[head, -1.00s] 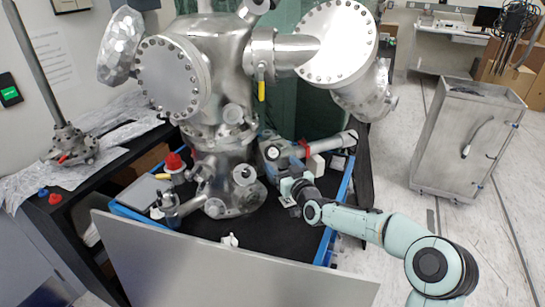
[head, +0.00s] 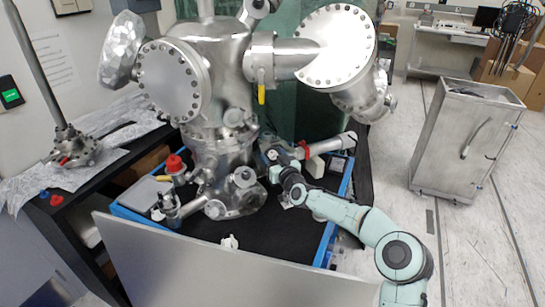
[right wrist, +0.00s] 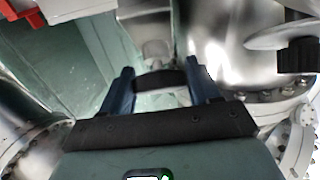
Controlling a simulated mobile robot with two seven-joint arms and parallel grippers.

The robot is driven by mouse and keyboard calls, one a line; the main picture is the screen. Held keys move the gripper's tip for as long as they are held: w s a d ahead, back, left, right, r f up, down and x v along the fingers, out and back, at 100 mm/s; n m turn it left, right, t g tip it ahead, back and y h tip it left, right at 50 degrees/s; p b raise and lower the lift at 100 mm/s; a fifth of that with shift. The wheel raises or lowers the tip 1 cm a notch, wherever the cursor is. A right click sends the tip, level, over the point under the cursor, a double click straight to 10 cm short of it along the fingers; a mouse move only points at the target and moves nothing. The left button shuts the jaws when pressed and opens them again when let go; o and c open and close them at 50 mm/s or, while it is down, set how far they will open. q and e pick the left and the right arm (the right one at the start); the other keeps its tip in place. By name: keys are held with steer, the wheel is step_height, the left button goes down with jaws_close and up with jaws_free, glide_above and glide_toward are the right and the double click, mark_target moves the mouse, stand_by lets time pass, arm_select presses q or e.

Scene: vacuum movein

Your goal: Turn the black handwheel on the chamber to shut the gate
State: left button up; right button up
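The steel chamber (head: 215,65) stands on a black mat at the centre of the head view. My right gripper (head: 272,158) is low beside the chamber's right side, close to its side parts. In the right wrist view its two blue fingers (right wrist: 161,88) stand wide apart. A dark curved bar, likely the rim of the black handwheel (right wrist: 160,77), shows across the gap between the fingertips. I cannot tell whether the fingers touch it. In the head view my gripper and wrist hide that spot. My left gripper is not in view.
A horizontal tube with a red band (head: 304,150) lies just right of my gripper. A black knob (right wrist: 298,55) and a bolted flange show at the right of the wrist view. A grey panel (head: 210,265) stands in front.

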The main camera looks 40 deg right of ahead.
steer(key=shift+c, duration=0.9)
steer(key=shift+a+m+h+b, duration=0.15)
steer(key=shift+m+h+b, duration=0.15)
steer(key=shift+m+b, duration=0.1)
steer(key=shift+m+h, duration=0.5)
steer(key=shift+m, duration=0.1)
steer(key=shift+m+g+h, duration=0.3)
steer(key=o, duration=1)
steer(key=shift+c, duration=0.2)
